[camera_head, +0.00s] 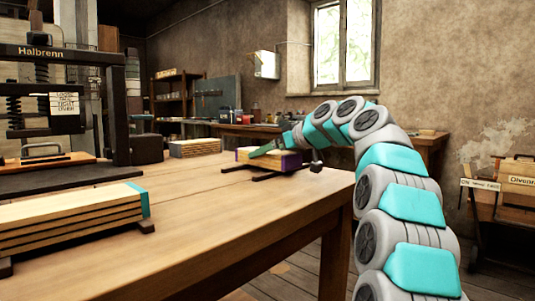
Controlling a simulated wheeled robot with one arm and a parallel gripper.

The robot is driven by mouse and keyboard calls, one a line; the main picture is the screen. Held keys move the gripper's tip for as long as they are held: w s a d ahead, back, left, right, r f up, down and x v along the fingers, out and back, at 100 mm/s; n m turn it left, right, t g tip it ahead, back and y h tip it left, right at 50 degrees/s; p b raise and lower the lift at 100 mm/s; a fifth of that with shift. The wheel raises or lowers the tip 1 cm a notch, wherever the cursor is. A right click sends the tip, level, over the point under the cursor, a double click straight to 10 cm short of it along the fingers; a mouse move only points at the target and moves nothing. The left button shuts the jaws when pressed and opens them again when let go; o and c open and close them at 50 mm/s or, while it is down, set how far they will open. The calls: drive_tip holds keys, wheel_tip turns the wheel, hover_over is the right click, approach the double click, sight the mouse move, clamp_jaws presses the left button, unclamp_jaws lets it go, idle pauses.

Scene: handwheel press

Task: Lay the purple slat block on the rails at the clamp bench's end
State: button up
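The purple slat block (291,162), pale wood with a purple end, is at the far right end of the wooden bench (190,235). It sits at the level of dark rails (262,177); whether its full weight rests on them I cannot tell. My gripper (263,149) is over the block's top, at the end of my arm, which reaches in from the right. The gripper is small and partly hidden, so I cannot see whether its fingers are closed on the block.
A teal-ended slat stack (75,220) lies on rails at the near left. A black press marked Halbrenn (60,55) stands at the left. Another slat stack (195,147) is behind. A wooden cart (515,190) stands at the right. The bench's middle is clear.

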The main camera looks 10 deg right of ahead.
drive_tip(key=shift+f, duration=0.15)
drive_tip(key=o, duration=1.4)
drive_tip(key=shift+r, duration=0.2)
drive_tip(key=shift+r, duration=0.1)
wheel_tip(320, 180, up, 4)
hover_over(284, 161)
drive_tip(key=d, duration=0.4)
drive_tip(key=shift+w+d+r, duration=0.1)
drive_tip(key=shift+w+r, duration=0.05)
drive_tip(key=shift+r, duration=0.05)
